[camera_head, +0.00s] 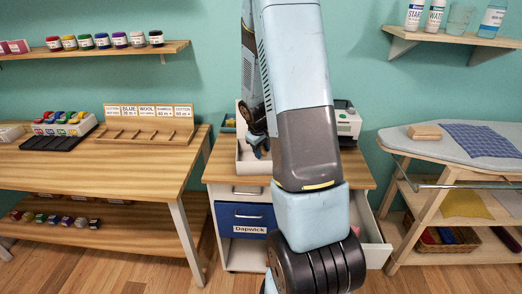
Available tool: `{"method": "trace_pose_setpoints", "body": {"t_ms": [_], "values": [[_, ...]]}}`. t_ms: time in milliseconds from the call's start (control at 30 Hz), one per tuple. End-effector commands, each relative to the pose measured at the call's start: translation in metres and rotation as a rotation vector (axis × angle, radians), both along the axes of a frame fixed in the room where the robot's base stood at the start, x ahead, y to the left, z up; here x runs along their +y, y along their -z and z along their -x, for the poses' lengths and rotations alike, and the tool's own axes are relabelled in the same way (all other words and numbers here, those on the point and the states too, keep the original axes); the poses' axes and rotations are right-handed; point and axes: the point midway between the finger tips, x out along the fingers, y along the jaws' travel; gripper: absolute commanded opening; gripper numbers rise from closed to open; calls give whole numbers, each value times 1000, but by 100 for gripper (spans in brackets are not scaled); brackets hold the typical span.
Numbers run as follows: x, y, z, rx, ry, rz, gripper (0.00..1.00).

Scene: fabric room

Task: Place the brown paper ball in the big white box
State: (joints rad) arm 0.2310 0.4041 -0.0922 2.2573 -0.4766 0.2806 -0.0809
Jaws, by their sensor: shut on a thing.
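A white box (246,160) stands on the wooden top of the cabinet in the middle, partly hidden behind my arm. The dark fingers of my gripper (259,148) show over the box, to the left of my forearm. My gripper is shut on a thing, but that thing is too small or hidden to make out. I see no brown paper ball in this view.
The cabinet (222,168) has a blue drawer marked Dapwick (247,218) and an open white drawer (374,240) at right. A white device (347,122) stands behind my arm. A wooden table (110,165) is at left, an ironing board (455,152) at right.

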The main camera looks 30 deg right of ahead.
Motion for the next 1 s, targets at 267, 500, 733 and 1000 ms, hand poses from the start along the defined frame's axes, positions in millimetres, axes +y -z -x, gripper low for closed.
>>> {"method": "trace_pose_setpoints", "body": {"t_ms": [267, 500, 733, 1000], "values": [[0, 2, 0, 0, 0, 0, 14], [0, 8, 0, 1, 0, 0, 14], [0, 11, 0, 0, 1, 0, 14], [0, 11, 0, 0, 0, 0, 65]]}}
